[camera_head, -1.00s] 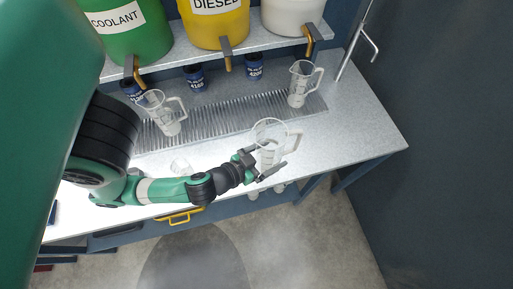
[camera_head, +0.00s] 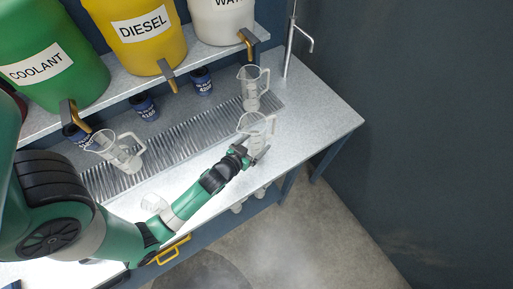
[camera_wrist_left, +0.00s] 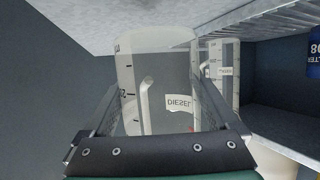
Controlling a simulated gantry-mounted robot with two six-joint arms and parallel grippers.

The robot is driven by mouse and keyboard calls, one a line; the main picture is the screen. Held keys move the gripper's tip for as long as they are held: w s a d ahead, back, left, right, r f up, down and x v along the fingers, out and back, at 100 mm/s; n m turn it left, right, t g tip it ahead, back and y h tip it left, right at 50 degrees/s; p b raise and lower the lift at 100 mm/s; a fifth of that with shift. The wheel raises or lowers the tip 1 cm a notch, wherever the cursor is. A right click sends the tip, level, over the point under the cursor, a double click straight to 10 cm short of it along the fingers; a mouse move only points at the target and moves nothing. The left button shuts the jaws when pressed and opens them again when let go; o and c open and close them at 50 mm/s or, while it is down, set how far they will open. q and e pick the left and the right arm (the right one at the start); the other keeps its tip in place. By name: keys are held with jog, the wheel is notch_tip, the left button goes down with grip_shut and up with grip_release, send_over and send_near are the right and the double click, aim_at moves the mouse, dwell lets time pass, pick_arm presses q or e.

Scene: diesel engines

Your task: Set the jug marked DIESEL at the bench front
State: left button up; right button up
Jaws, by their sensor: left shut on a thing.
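The clear jug marked DIESEL (camera_head: 257,126) stands near the bench front at the right, in front of the grate. My left gripper (camera_head: 250,157) is shut on it from the front. In the left wrist view the jug (camera_wrist_left: 155,85) sits between the two fingers (camera_wrist_left: 160,118), its label upside down. I cannot tell whether its base touches the bench (camera_head: 320,118). My right gripper is not in view.
A second jug (camera_head: 252,88) stands behind at the grate's right end, another jug (camera_head: 122,152) at its left. Yellow DIESEL drum (camera_head: 145,40), green drum (camera_head: 45,70) and white drum (camera_head: 222,15) have taps above. A small clear vessel (camera_head: 154,203) stands on the left bench front.

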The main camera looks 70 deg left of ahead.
pick_arm(q)
jog(key=shift+w+a+f, duration=0.2)
jog(key=shift+w+f, duration=0.05)
jog(key=shift+f, duration=0.1)
jog(key=shift+w+a+f, duration=0.1)
jog(key=shift+a+f, duration=0.05)
jog(key=shift+f, duration=0.2)
jog(key=shift+f+b, duration=0.8)
jog(key=shift+f, duration=0.65)
jog(key=shift+f, duration=0.1)
jog(key=o, duration=1.1)
jog(key=shift+r, duration=0.2)
jog(key=v, duration=1.1)
jog(key=shift+f, duration=0.1)
jog(key=shift+s+d, duration=0.2)
jog(key=shift+s, duration=0.15)
jog(key=shift+r, duration=0.25)
